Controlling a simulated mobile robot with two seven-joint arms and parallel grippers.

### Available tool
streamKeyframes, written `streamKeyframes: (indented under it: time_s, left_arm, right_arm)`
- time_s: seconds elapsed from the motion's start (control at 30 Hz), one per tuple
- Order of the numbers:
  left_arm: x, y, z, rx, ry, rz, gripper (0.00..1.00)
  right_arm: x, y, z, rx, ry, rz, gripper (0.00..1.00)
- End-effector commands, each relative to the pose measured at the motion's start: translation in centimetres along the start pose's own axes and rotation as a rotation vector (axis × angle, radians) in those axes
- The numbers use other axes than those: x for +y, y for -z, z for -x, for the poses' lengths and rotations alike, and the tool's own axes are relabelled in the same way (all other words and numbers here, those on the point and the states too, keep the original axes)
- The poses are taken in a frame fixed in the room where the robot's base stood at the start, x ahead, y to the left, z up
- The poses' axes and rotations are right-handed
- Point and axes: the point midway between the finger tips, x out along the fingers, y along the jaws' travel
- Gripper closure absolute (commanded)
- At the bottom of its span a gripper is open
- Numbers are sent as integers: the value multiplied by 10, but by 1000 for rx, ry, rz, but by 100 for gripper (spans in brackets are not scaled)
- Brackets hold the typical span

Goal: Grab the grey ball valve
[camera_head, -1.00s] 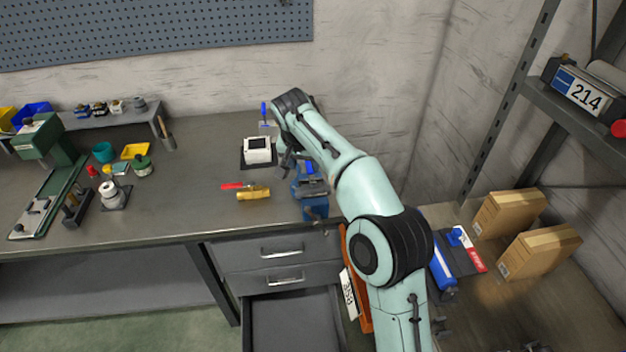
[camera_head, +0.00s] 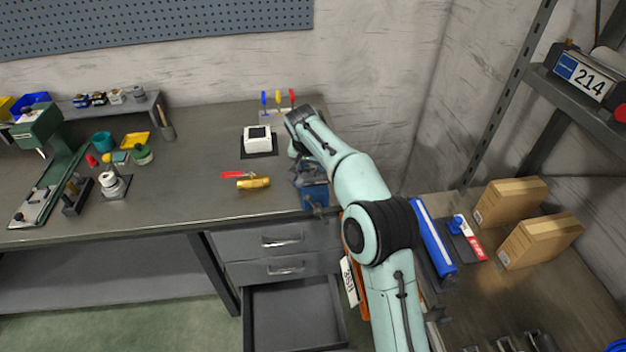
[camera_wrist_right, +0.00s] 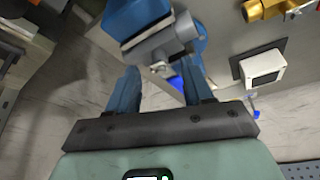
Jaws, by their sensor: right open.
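The vise also shows in the head view (camera_head: 313,195), partly behind my right arm. My right gripper (camera_wrist_right: 161,72) is open, its two blue-grey fingers apart and pointing toward the grey piece, with nothing visibly held. In the head view the arm mostly hides this gripper. My left gripper is not in view.
Upright coloured handles (camera_head: 277,98) stand near the wall. Cardboard boxes (camera_head: 540,238) are at right. An open drawer (camera_head: 292,310) is below.

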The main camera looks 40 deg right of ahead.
Motion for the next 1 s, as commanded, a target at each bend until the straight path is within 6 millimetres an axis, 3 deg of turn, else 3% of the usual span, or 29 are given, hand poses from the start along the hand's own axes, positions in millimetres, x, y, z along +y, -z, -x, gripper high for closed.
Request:
streamKeyframes:
  time_s: [0.1, 0.33, 0.5, 0.87, 1.0]
  left_arm:
    - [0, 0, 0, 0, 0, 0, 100]
    - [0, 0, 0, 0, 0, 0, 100]
    - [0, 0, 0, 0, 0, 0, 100]
    - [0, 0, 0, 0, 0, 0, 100]
    - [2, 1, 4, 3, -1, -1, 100]
  right_arm:
    - [0, 0, -16, -1, 0, 0, 49]
    - [0, 0, -18, 0, 2, 0, 49]
    - [0, 0, -17, 0, 2, 0, 100]
    - [-1, 1, -15, 1, 3, -3, 100]
    - [-1, 7, -2, 4, 5, -5, 100]
